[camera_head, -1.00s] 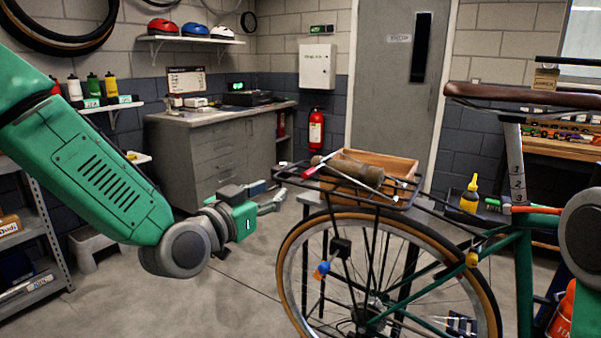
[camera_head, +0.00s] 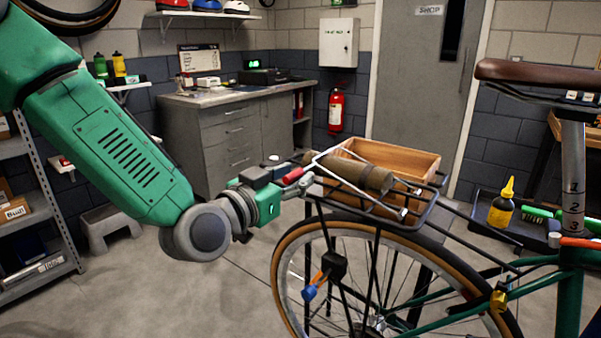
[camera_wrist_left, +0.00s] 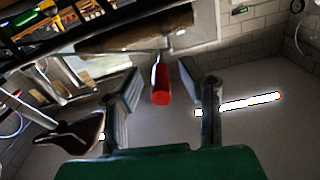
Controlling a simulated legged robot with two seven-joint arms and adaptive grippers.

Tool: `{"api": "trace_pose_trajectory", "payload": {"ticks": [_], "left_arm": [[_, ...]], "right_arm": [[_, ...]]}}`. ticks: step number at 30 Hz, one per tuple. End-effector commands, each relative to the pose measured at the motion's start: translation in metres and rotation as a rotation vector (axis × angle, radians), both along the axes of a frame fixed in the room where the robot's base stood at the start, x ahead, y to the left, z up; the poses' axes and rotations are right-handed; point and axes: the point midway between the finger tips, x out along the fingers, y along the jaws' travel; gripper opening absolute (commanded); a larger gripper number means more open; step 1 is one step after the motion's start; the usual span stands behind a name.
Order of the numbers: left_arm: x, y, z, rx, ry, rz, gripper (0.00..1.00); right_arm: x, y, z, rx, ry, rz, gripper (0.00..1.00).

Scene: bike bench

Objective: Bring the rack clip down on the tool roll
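The tool roll (camera_head: 362,178) is a brown rolled bundle lying on the bicycle's black rear rack (camera_head: 425,218). The rack clip is a pale wire frame with a red grip (camera_head: 292,175) that sticks out past the rack's left end. How high its wire stands above the roll is hard to tell. My left gripper (camera_head: 297,183) is at the red grip. In the left wrist view, its two fingers stand apart on either side of the red grip (camera_wrist_left: 161,92), with gaps visible. The roll (camera_wrist_left: 125,40) shows beyond it. My right gripper is not in view.
A wooden box (camera_head: 410,160) stands just behind the roll. The rear wheel (camera_head: 290,250) is below the rack, and the brown saddle (camera_head: 535,72) is at right. A yellow bottle (camera_head: 502,205) stands in a tray at right.

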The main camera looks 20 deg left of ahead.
Motion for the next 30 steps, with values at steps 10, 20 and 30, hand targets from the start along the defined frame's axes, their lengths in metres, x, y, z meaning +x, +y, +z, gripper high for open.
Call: {"api": "trace_pose_trajectory", "payload": {"ticks": [10,20,30], "left_arm": [[0.001,0.002,-0.001,-0.001,0.003,0.000,0.00],[-0.002,-0.007,0.023,0.104,-0.037,-0.001,0.00],[-0.006,-0.017,0.041,0.225,-0.083,-0.001,0.00]], "right_arm": [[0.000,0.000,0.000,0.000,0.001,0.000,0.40],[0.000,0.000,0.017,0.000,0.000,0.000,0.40],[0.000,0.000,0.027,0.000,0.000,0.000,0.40]]}}
